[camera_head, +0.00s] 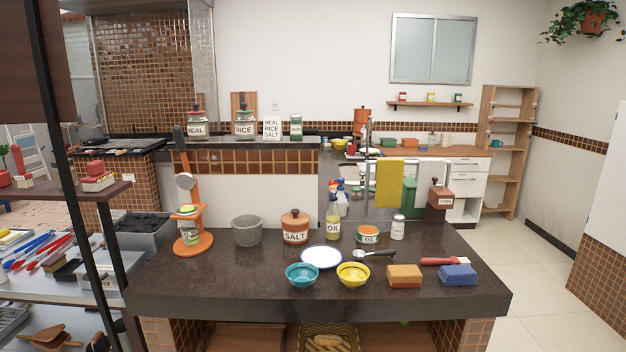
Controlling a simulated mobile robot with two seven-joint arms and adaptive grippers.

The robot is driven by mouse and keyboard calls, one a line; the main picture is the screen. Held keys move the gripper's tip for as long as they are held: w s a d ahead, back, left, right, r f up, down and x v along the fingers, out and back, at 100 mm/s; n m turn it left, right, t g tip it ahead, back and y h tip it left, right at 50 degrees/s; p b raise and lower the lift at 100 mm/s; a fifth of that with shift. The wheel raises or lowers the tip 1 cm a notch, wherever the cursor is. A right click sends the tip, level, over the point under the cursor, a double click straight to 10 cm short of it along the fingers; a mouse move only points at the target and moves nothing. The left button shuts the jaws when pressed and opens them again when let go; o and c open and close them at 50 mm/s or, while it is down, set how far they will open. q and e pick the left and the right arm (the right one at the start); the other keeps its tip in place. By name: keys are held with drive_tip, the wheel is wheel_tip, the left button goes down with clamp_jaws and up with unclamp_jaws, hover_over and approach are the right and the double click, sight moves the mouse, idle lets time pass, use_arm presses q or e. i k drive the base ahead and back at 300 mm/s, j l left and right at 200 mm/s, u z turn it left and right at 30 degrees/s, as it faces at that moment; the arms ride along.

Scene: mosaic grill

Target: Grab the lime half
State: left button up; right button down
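A small green and pale-yellow piece (187,210), which looks like the lime half, sits on the upper ring of an orange press stand (193,246) at the left of the dark counter. It is small in the picture, so its cut face is not clear. The press lever with a grey round head (185,181) stands raised above it. Neither of my grippers shows in the head view.
On the dark counter (230,285) stand a grey mortar (247,231), a salt pot (295,227), an oil bottle (333,219), a white plate (321,257), a teal bowl (302,275), a yellow bowl (353,275) and sponges (405,276). A shelf rack (95,200) borders the left. The counter's front-left is clear.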

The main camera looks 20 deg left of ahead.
sight(186, 209)
drive_tip(key=u, duration=1.3)
drive_tip(key=i+j, duration=0.2)
drive_tip(key=i, duration=0.15)
drive_tip(key=i+j, duration=0.2)
drive_tip(key=i+z, duration=0.05)
drive_tip(key=i, duration=0.05)
